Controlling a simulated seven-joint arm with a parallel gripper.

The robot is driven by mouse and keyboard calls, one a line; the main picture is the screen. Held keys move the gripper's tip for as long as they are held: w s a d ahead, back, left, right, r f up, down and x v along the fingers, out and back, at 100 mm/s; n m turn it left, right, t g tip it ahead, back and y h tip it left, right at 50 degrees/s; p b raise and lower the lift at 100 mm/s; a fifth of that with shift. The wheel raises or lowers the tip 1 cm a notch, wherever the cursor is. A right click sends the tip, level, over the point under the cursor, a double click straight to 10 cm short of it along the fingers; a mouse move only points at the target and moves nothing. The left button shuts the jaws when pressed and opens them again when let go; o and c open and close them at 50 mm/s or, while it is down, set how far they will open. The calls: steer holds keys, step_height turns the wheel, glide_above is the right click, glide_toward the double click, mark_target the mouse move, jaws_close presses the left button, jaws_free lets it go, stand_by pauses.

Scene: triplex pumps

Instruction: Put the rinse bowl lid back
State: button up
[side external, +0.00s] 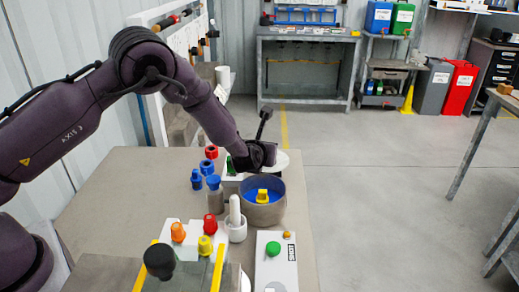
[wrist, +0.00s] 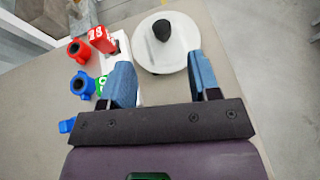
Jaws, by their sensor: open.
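The rinse bowl (side external: 273,217) is a grey-brown round bowl in the side view, uncovered, with blue inside and a yellow piece standing in it. A pale round lid (wrist: 145,58) with a black knob (wrist: 162,30) lies on the table in the wrist view. In the side view only part of the lid (side external: 282,160) shows behind my gripper (side external: 266,162), beyond the bowl. In the wrist view, the blue fingers of my gripper (wrist: 160,64) are apart and empty, with the lid's near edge between them and the knob farther ahead.
Red and blue fittings (wrist: 79,49) and a white block stand left of the lid. Nearer in the side view are a mortar with pestle (side external: 236,226), coloured knobs (side external: 178,232) and a white box with a green button (side external: 273,248). The table's right edge is close to the bowl.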

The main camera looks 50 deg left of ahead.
steer(key=s+a+r+n+g+y, duration=0.1)
steer(key=s+a+r+n+g, duration=0.15)
steer(key=s+r+n, duration=0.55)
steer(key=s+a+r+n+g+y, duration=0.1)
steer(key=s+a+r+n+g, duration=0.15)
steer(key=s+r+n, duration=0.6)
steer(key=s+d+r+n+h, duration=0.2)
steer(key=s+d+n+h, duration=0.1)
steer(key=s, duration=0.3)
steer(key=s+d+r+n+h, duration=0.3)
steer(key=s+n, duration=0.2)
steer(key=s, duration=0.2)
steer(key=s+d+r+n+h, duration=0.2)
steer(key=s+d+n+h, duration=0.1)
steer(key=s, duration=0.4)
steer(key=shift+s+r+n, duration=0.2)
steer(key=shift+r+n, duration=0.1)
steer(key=shift+n, duration=0.55)
